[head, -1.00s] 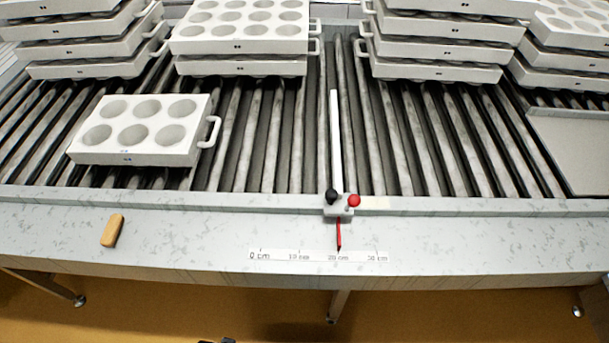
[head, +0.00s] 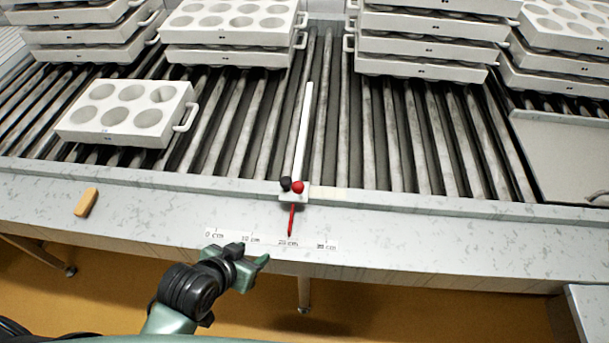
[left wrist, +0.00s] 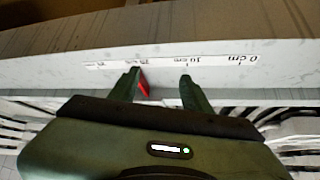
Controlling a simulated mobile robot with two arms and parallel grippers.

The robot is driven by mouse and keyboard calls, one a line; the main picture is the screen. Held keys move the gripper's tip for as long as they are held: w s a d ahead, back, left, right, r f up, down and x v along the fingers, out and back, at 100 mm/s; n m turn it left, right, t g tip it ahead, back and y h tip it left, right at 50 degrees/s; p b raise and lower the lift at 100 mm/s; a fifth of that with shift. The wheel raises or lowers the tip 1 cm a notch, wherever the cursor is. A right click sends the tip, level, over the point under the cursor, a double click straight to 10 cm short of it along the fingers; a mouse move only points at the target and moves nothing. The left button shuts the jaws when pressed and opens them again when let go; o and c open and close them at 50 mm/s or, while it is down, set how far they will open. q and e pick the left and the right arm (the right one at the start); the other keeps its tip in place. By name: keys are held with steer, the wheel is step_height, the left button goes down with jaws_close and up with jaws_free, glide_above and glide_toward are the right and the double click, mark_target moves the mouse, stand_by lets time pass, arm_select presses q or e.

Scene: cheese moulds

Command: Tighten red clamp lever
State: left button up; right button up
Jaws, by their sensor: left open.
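A red pointer (head: 292,219) hangs from the block toward the scale strip (head: 270,240). A long white bar (head: 303,130) runs back from the block over the rollers. My left gripper (head: 250,255) is in front of the ledge, below and left of the clamp, open. In the left wrist view its fingers (left wrist: 160,80) are apart, with a red part (left wrist: 143,84) beside one fingertip. My right gripper is out of view.
A six-hole mould (head: 128,112) lies on the rollers at left. Several stacked moulds (head: 430,45) stand at the back. A tan block (head: 86,202) lies on the front ledge (head: 420,235). The ledge right of the clamp is clear.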

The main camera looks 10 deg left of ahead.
mark_target(294, 191)
arm_select(q)
steer(key=w+d+r+m+t+h, duration=0.1)
steer(key=w+d+r+t+h, duration=0.1)
steer(key=w+t, duration=0.1)
steer(key=w+d+r+t+h, duration=0.2)
steer(key=w+r, duration=0.1)
steer(key=w, duration=0.1)
steer(key=w+d+r+m+t+h, duration=0.1)
steer(key=w+d+r+t+h, duration=0.1)
steer(key=w+d+t, duration=0.1)
steer(key=shift+w+d+r+m+t, duration=0.1)
steer(key=shift+w+r+m+t, duration=0.15)
steer(key=shift+w+m+t, duration=0.05)
steer(key=p+x, duration=0.1)
steer(key=x, duration=0.6)
steer(key=shift+w, duration=0.2)
steer(key=shift+d, duration=0.1)
jaws_close()
stand_by(0.6)
